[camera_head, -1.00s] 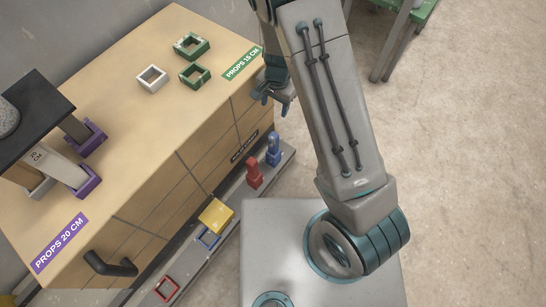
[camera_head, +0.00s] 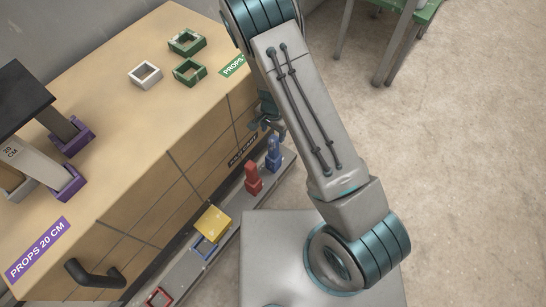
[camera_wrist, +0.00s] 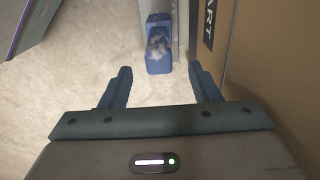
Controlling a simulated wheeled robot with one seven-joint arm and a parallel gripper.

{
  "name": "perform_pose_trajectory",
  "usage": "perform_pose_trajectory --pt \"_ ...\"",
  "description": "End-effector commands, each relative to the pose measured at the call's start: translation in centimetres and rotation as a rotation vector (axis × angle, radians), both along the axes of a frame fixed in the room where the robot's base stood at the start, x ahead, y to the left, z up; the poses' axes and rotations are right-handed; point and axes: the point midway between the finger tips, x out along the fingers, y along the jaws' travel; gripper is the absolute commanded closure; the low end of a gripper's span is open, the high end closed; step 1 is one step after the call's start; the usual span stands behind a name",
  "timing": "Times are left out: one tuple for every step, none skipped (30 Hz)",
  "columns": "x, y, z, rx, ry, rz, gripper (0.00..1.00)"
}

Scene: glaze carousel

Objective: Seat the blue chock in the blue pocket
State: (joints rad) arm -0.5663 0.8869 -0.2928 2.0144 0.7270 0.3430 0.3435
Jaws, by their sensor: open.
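The blue chock (camera_head: 273,152) stands upright on the low ledge along the cabinet's foot. In the wrist view the blue chock (camera_wrist: 158,52) lies just beyond the fingertips, roughly midway between them, with a pale worn patch on its face. My gripper (camera_wrist: 163,80) is open and empty. In the head view my gripper (camera_head: 266,122) is close above the blue chock, partly hidden by my arm. The blue pocket (camera_head: 203,250) is a square blue frame on the same ledge, nearer the camera. A yellow block (camera_head: 212,224) covers part of it in this view.
A red chock (camera_head: 253,178) stands close beside the blue one, towards the blue pocket. A red frame (camera_head: 158,297) lies at the ledge's near end. The wooden cabinet (camera_head: 150,205) rises along the ledge; its black handle (camera_head: 95,273) juts out. The floor to the right is open.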

Motion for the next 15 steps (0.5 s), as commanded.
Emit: perform_pose_trajectory --pt "0.0 0.0 -0.6 -0.001 0.001 0.000 0.44" --pt "0.0 -0.1 -0.9 0.000 0.001 -0.001 0.44" --pt "0.0 -0.1 -1.5 0.000 0.001 -0.001 0.44" --pt "0.0 -0.1 -1.9 0.000 0.001 -0.001 0.44" --pt "0.0 -0.1 -2.4 -0.001 0.002 -0.001 0.44" --pt "0.0 -0.2 -3.0 0.000 0.003 -0.001 0.44" --pt "0.0 -0.2 -3.4 0.000 0.003 -0.001 0.44" --pt "0.0 -0.2 -3.9 0.000 0.003 -0.001 0.44" --pt "0.0 -0.2 -4.4 0.000 0.003 -0.001 0.44" --pt "0.0 -0.2 -4.7 0.000 0.003 -0.001 0.44" --pt "0.0 -0.2 -4.9 -0.001 0.002 -0.001 0.44" --pt "0.0 -0.2 -5.1 0.000 0.001 0.000 0.44" --pt "0.0 -0.2 -5.1 -0.001 0.001 0.000 0.44" --pt "0.1 -0.2 -5.0 -0.001 0.001 0.000 0.44" --pt "0.1 -0.2 -5.0 -0.001 0.001 0.000 0.44"
